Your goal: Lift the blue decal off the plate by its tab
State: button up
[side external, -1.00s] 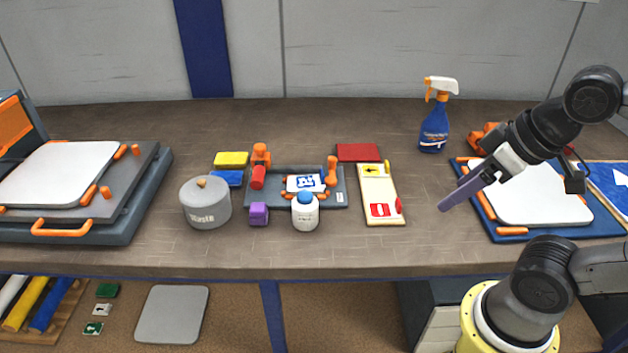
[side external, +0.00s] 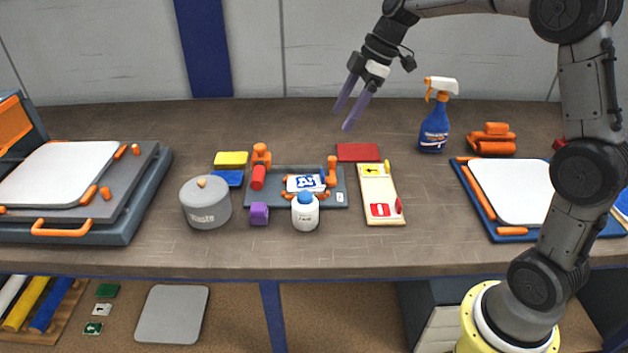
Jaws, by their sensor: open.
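The blue decal (side external: 304,182) with a white figure lies on a small white plate in the middle of the bench. The plate sits on a grey fixture (side external: 338,199) with orange clamps (side external: 332,172). The decal's tab is too small to make out for sure; a white bottle with a blue cap stands in front and hides part of the fixture. My gripper (side external: 342,118) is open and empty, with two purple fingers pointing down and left. It hangs above the back of the bench, above and to the right of the plate, apart from everything.
The white bottle (side external: 305,212), a purple block (side external: 259,214) and a grey waste pot (side external: 206,204) stand around the fixture. A cream board (side external: 378,205) lies to its right, a red pad (side external: 358,152) behind. A blue spray bottle (side external: 434,128) stands back right. Bench between cream board and right-hand tray is clear.

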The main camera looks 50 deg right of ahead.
notch_tip(320, 180, down, 4)
jog(key=d, duration=0.2)
send_near(310, 178)
jog(key=s, duration=0.2)
jog(key=shift+m+g, duration=0.3)
jog(key=shift+m, duration=0.1)
jog(key=shift+d+x, duration=0.2)
jog(key=shift+x, duration=1.3)
jog(key=shift+d+x, duration=0.25)
jog(key=shift+x, duration=1.2)
jog(key=shift+f, duration=0.1)
grip_shut()
